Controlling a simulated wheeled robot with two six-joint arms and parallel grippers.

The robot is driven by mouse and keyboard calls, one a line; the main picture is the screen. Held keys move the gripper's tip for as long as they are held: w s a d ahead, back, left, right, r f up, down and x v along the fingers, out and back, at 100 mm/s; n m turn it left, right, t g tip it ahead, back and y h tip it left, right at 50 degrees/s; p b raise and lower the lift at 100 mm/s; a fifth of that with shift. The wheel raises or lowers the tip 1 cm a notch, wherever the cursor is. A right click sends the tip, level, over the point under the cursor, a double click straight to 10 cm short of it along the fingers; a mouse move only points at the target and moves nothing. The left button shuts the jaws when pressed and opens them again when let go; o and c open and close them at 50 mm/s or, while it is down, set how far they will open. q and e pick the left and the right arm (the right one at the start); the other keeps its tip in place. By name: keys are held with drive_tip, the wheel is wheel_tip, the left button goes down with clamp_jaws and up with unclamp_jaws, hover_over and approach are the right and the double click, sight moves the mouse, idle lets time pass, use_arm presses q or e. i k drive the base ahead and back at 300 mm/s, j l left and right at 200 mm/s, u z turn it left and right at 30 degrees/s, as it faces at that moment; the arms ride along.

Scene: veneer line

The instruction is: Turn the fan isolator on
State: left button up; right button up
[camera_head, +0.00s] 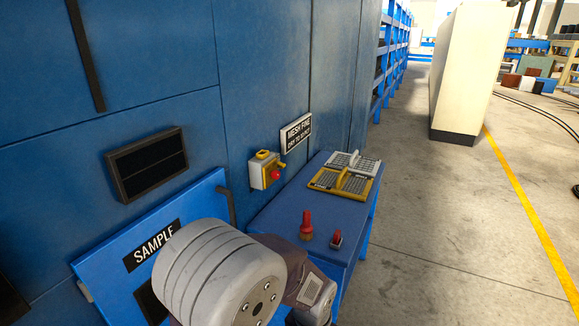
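The fan isolator (265,170) is a small grey and yellow box on the blue wall, in the middle of the head view. It has a red knob (275,174) on its front and a small yellow part sticking out at its right. I cannot tell its switch position at this size. A sign (296,132) reading "MESH FAN" is fixed to the wall above and right of it; its second line is hard to read. Grey and dark links of my arm show at the bottom centre, below the isolator and apart from it. Neither gripper is in view.
A blue bench (284,219) stands right of the isolator, carrying a yellow-framed mesh (325,182), a pale-framed mesh (370,164), and two red-topped items (306,226) (336,238). A blue "SAMPLE" panel (110,265) juts out lower left.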

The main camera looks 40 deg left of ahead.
sight(275, 175)
drive_tip(key=i+u, duration=0.4)
drive_tip(key=i+l+u, duration=0.2)
drive_tip(key=u, duration=0.2)
drive_tip(key=i+l+u, duration=0.25)
drive_tip(key=u, duration=0.15)
drive_tip(key=i+l+u, duration=0.35)
drive_tip(key=k, duration=0.1)
